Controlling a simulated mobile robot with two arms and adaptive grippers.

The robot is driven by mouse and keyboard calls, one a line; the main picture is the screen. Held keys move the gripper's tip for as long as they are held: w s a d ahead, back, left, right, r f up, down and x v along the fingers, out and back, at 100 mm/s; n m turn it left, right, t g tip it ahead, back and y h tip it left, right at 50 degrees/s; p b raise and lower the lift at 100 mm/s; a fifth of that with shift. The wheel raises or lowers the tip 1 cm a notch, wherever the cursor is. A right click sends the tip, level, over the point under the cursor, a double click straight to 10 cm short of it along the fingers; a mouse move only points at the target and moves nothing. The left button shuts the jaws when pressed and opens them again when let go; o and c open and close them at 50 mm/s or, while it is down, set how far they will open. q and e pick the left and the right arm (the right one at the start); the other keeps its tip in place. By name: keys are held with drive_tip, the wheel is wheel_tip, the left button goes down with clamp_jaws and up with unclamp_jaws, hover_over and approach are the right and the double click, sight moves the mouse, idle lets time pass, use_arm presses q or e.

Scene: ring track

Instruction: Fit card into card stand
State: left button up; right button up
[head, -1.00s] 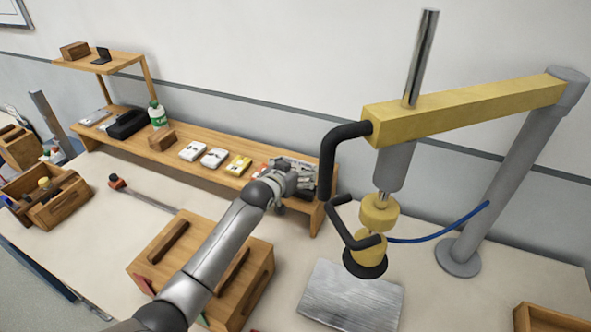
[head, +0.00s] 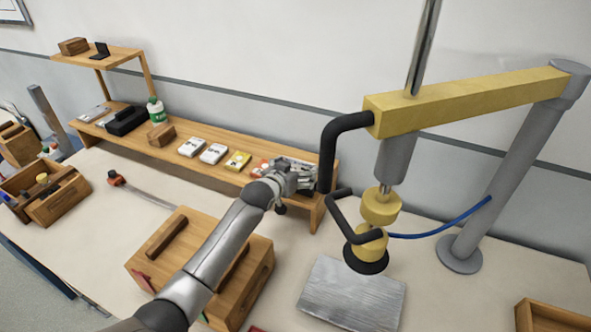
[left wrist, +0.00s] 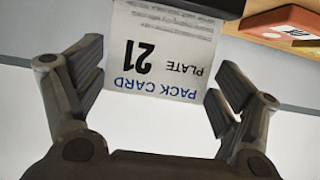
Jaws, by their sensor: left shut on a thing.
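My left gripper (head: 298,178) is at the right end of the low wooden shelf. In the left wrist view, the white card (left wrist: 160,50), printed "PACK CARD PLATE 21" and upside down in the picture, sits between the two fingers (left wrist: 160,82). In the head view the gripper largely hides the card. My right gripper is out of view.
The wooden shelf (head: 225,172) carries several small boxes, a green-and-white bottle (head: 155,110) and a black tray (head: 127,120). A yellow-armed press (head: 460,103) stands close on the right, above a metal plate (head: 352,292). A wooden box (head: 155,268) lies under my left arm.

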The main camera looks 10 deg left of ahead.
use_arm(q)
drive_tip(key=shift+f+b, duration=0.7)
drive_tip(key=shift+f, duration=0.45)
drive_tip(key=o, duration=0.5)
drive_tip(key=shift+v, duration=6)
drive_tip(key=shift+r, duration=0.1)
